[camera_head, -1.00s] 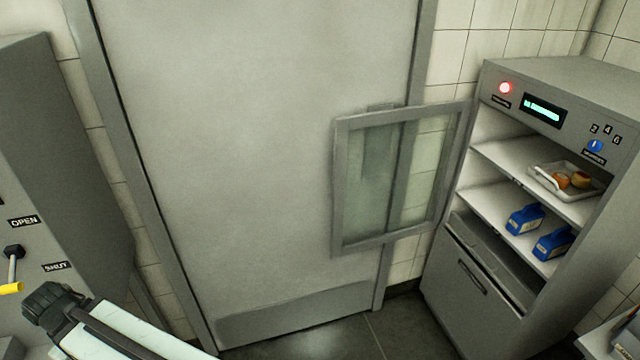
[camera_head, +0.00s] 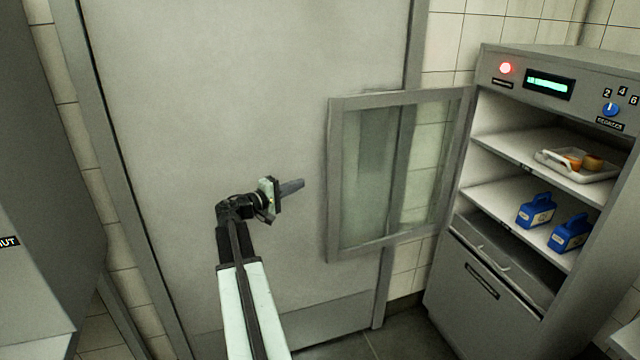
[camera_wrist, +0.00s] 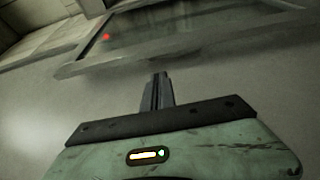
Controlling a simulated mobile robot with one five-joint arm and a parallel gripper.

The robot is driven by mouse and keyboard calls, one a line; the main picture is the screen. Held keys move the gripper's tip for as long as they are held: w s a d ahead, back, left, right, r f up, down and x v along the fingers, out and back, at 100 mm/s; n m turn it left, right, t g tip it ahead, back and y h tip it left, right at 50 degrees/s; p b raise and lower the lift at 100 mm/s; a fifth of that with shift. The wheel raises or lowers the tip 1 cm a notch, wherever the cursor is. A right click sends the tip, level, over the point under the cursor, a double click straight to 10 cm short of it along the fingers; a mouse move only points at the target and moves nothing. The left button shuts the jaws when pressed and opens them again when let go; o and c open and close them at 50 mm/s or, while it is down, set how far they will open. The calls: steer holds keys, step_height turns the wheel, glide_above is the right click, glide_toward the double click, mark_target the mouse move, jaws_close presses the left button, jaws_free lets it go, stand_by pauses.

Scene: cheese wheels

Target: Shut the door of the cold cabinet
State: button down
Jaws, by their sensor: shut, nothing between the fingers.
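The cold cabinet (camera_head: 480,270) stands at the right in the head view, its upper compartment open to view. Its glass door (camera_head: 334,180), with a grey frame, is swung wide open to the left, hinged at the cabinet's left front edge. My gripper (camera_head: 300,184) is shut and empty, a little left of the door's free edge and apart from it. In the wrist view my gripper's fingers (camera_wrist: 157,92) are together, and the door's frame (camera_wrist: 130,62) crosses above them. The cabinet's red lamp (camera_head: 505,68) is lit.
Inside the cabinet a white tray (camera_head: 560,166) with round cheeses is on the upper shelf, and two blue packs (camera_head: 535,210) are on the lower shelf. A large grey door (camera_head: 200,100) fills the wall behind my arm. A grey cabinet (camera_head: 50,150) stands at the left.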

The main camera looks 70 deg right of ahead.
steer(key=x, duration=0.9)
steer(key=shift+s+d, duration=0.2)
steer(key=shift+d, duration=0.2)
